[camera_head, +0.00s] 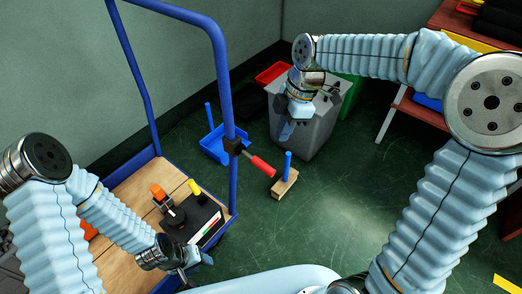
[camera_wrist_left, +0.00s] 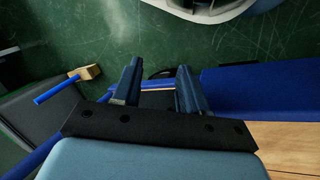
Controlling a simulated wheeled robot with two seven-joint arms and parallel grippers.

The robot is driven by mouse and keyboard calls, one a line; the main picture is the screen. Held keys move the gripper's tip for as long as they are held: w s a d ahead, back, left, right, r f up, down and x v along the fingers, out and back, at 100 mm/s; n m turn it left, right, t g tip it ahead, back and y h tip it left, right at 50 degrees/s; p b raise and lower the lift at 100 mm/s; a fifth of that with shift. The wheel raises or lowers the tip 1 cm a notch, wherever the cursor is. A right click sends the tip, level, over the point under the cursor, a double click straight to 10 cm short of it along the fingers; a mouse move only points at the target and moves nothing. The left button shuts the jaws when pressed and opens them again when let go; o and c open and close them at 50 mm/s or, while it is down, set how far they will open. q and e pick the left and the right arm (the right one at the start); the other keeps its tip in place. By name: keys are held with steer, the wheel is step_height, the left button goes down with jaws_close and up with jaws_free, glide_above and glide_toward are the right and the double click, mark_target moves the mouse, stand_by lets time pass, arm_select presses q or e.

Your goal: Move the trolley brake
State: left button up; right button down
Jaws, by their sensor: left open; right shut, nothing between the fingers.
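A blue-framed trolley (camera_head: 232,190) with a wooden deck stands at the left. A lever with a red grip (camera_head: 262,166) sticks out to the right from a black clamp (camera_head: 234,146) on its near upright; it looks like the brake, though I cannot be sure. My left gripper (camera_head: 190,266) is low by the trolley's near right corner, below the lever and apart from it. In the left wrist view its fingers (camera_wrist_left: 158,80) are spread, with the trolley's blue edge (camera_wrist_left: 250,90) behind them. My right gripper (camera_head: 287,130) is shut and empty, in front of a grey bin.
A black box (camera_head: 190,222) with orange and yellow parts sits on the deck. A blue dustpan (camera_head: 214,145) and a wooden brush (camera_head: 284,184) with a blue handle lie on the green floor. The grey bin (camera_head: 318,131) stands behind; a red shelf (camera_head: 420,108) is at right.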

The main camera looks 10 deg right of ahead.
arm_select(q)
steer(key=shift+r, duration=0.3)
arm_select(e)
steer(key=v, duration=0.7)
